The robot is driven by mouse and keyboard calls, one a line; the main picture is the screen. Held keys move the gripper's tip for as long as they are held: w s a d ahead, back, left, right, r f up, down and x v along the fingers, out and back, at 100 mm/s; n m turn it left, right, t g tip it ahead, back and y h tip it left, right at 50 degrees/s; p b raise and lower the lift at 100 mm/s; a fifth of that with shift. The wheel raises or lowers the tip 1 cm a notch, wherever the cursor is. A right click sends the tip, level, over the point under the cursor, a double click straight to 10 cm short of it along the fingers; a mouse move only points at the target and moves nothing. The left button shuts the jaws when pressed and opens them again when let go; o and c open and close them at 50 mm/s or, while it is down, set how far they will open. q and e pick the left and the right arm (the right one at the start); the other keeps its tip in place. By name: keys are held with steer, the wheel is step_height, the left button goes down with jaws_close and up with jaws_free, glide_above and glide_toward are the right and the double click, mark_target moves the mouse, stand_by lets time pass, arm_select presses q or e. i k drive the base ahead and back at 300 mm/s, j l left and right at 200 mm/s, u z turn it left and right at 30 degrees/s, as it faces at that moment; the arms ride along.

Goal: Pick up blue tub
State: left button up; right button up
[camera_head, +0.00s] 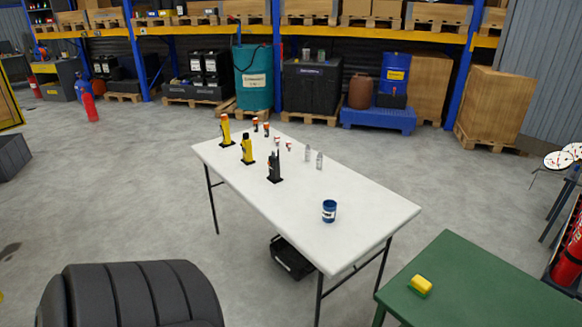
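A small blue tub (329,211) with a pale label stands upright on the white folding table (375,207), near its front right end. Nothing touches the tub and its whole near side is visible. Neither of my grippers shows in the head view.
Yellow devices (247,149), a dark radio-like device (274,167), clear bottles (319,160) and small orange-and-white items stand farther back on the table. A green table (480,285) with a yellow sponge-like block (421,284) is at right. A black chair (130,293) is front left. Open floor lies between.

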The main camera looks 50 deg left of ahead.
mark_target(329, 206)
steer(key=u, duration=1.4)
